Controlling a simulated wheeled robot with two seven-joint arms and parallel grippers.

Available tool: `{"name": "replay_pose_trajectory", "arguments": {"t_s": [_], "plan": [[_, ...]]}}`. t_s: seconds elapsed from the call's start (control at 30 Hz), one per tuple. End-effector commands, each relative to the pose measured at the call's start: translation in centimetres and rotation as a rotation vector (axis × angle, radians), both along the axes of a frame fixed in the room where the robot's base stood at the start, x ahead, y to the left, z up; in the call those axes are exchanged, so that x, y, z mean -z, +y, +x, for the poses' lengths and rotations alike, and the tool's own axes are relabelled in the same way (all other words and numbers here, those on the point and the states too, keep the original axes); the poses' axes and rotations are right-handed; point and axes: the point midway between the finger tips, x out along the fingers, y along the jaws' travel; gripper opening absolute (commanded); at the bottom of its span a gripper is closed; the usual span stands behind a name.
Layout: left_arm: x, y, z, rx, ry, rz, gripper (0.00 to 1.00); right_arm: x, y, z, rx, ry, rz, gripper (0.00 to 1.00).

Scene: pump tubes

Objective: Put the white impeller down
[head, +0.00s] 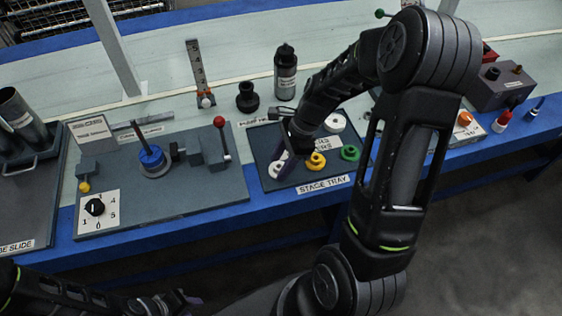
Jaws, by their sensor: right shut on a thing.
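The white impeller (275,170) shows at the left front of the dark stage tray (262,148), at the fingertips of my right gripper (283,164). My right gripper points down over the tray and is shut on the impeller. The fingers and wrist hide part of it, and I cannot tell whether it touches the tray. A yellow impeller (315,162), a green impeller (350,153) and another white round part (335,122) are on the tray. My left gripper (180,302) is low at the bottom edge, away from the table; its jaw opening is unclear.
Left of the tray is a grey fixture plate (215,190) with a blue round part (152,158) and a red-knobbed lever (220,122). A black bottle (285,72) and a black part (247,97) stand behind the tray. A grey box (500,86) is at the right.

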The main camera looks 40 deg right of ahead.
Motion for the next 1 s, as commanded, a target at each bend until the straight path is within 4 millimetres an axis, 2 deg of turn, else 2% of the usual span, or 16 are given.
{"name": "replay_pose_trajectory", "arguments": {"t_s": [0.07, 0.1, 0.33, 0.73, 0.87, 1.0], "plan": [[0.2, 0.0, 0.0, 0.0, 0.0, 0.0, 0.33, 0.3, 0.0, 0.0, 0.0, 0.001, 0.0, 0.0], [0.2, 0.0, 0.0, 0.0, 0.0, 0.0, 0.33, 0.3, 0.0, 0.0, 0.0, 0.0, 0.0, 0.49], [0.1, 0.0, 0.0, 0.0, 0.0, 0.0, 0.33, 0.3, 0.0, 0.0, 0.0, 0.0, 0.0, 0.68], [-0.2, 0.0, 0.0, 0.0, 0.0, 0.0, 0.33, -0.4, -0.1, 0.0, 0.0, -0.002, -0.001, 0.69], [-0.5, 0.0, 0.0, 0.0, 0.0, 0.0, 0.33, -1.9, -0.7, -0.1, -0.001, -0.003, -0.002, 0.69], [-1.1, 0.0, 0.0, 0.0, 0.0, 0.0, 0.33, -4.4, -1.6, -0.4, 0.0, -0.006, -0.003, 0.69]]}}
